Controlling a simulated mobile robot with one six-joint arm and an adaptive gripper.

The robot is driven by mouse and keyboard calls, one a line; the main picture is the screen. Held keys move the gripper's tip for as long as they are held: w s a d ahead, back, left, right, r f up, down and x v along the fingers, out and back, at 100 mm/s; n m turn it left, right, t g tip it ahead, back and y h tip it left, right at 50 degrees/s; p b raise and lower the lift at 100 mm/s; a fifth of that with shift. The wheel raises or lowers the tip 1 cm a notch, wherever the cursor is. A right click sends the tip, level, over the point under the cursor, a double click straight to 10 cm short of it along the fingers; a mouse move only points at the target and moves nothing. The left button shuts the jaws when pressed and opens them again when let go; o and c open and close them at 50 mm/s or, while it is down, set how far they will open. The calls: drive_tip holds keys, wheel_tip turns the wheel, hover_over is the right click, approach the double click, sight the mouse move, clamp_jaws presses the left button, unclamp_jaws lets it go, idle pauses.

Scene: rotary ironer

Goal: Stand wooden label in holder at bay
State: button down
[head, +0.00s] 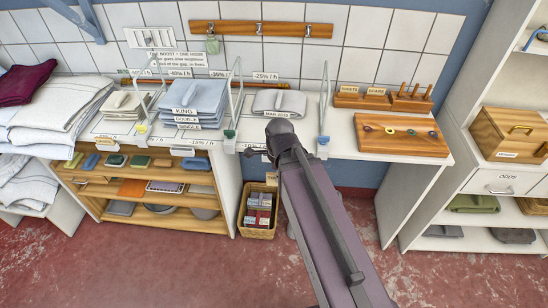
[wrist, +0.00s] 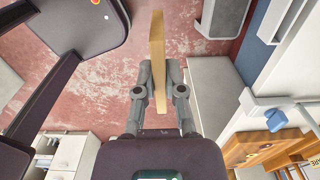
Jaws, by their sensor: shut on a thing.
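In the wrist view, my gripper (wrist: 160,75) is shut on a thin, flat wooden label (wrist: 157,42), which stands on edge between the fingers and sticks out past the fingertips. In the head view my dark arm reaches up to the shelf front, its end near the bay with folded grey cloth (head: 279,101). The fingers and the held label cannot be made out there. That bay carries a small tag (head: 280,113) at its front. A wooden rack (head: 361,102) with small wooden labels stands farther right on the counter. I cannot tell which part is the label holder.
Wire dividers with yellow, green and blue (head: 323,140) clips rise between the bays. A blue-grey stack (head: 194,97) fills the bay to the left. A wooden board with rings (head: 402,135) lies at right. A wicker basket (head: 257,229) stands on the floor below.

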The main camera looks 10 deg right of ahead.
drive_tip(key=w+d+f+b, duration=0.1)
drive_tip(key=w+d, duration=0.1)
drive_tip(key=w, duration=1.2)
drive_tip(key=shift+w+f, duration=0.2)
drive_tip(key=shift+w, duration=0.15)
drive_tip(key=shift+w, duration=0.25)
drive_tip(key=shift+w+f+b, duration=0.3)
drive_tip(key=shift+f+b, duration=0.35)
drive_tip(key=shift+b, duration=0.15)
drive_tip(key=shift+f+b, duration=1.2)
drive_tip(key=shift+f, duration=0.15)
drive_tip(key=c, duration=0.7)
unclamp_jaws()
drive_tip(key=shift+c, duration=0.2)
drive_tip(key=shift+r, duration=0.2)
